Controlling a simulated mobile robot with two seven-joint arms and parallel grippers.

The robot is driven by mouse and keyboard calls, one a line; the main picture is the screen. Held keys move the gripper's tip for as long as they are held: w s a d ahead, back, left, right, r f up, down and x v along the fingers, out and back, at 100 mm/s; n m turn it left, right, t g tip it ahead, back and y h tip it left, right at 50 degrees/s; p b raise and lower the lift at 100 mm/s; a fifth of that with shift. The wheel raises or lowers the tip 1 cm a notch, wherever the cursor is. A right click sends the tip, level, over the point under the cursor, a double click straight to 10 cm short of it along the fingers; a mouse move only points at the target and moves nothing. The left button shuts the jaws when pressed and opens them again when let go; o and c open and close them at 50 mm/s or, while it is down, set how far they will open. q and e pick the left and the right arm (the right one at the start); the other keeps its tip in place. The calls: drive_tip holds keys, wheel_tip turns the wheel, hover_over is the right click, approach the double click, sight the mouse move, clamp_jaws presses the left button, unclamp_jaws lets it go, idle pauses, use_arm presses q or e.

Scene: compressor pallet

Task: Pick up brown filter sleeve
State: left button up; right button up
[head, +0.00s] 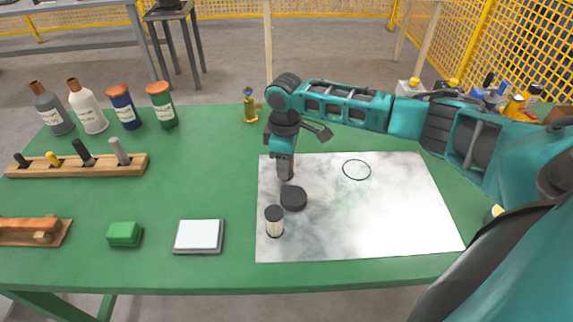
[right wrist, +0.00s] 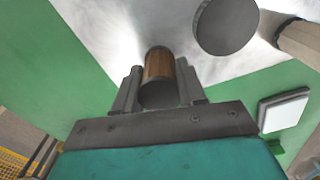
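The brown filter sleeve (right wrist: 160,63) is a short brown cylinder with a dark end, seen in the right wrist view. It sits between the two fingers of my right gripper (right wrist: 158,88), filling the gap with both fingers against its sides. In the head view, my right gripper (head: 285,172) points down over the left part of the pale mat and mostly hides the sleeve. I cannot tell whether the sleeve rests on the mat or is lifted. My left gripper is not in view.
A black round part (head: 293,198) and a pale cylinder with a dark top (head: 274,222) stand close by on the marbled mat (head: 400,215). A black ring (head: 356,169) lies to the right. Bottles, a wooden rack (head: 80,168), a green block (head: 124,234) and a white pad (head: 199,236) are left.

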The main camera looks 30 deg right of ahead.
drive_tip(key=c, duration=0.4)
drive_tip(key=shift+r, duration=0.1)
